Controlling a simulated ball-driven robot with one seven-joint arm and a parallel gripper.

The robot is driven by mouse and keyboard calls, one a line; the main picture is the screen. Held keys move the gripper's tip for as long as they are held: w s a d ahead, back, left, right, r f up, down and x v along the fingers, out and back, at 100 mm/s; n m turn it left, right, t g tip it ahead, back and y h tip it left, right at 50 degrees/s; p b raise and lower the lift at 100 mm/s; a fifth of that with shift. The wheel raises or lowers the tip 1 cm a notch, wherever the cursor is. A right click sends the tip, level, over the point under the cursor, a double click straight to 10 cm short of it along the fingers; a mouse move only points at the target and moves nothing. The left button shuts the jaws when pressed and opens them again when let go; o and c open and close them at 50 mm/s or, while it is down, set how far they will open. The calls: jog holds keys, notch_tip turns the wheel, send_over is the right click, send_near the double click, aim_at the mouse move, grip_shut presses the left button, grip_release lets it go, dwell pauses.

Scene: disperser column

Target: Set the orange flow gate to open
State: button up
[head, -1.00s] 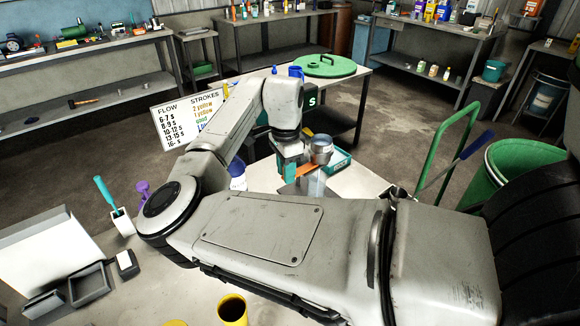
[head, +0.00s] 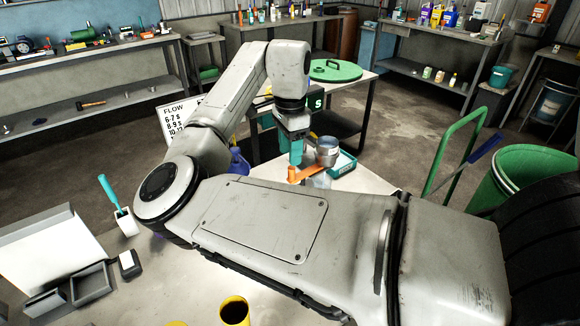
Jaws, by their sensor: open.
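The orange flow gate (head: 308,173) is a flat bar below a grey metal cup (head: 327,151) of the disperser column, on the far part of the white bench. It sticks out to the left of the column. My gripper (head: 296,163) has teal fingers and points down at the gate's left end. The fingertips are at or just above the bar; I cannot tell whether they touch it. The gap between the fingers is hard to see from here. My own arm covers much of the bench and the column's lower part.
A teal tray (head: 343,164) lies just behind the column. The flow chart sign (head: 175,122) is partly behind my arm. A yellow cup (head: 234,312) of dark liquid stands at the front. A green bin (head: 520,172) is at the right.

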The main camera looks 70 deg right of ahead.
jog(key=shift+r, duration=1.8)
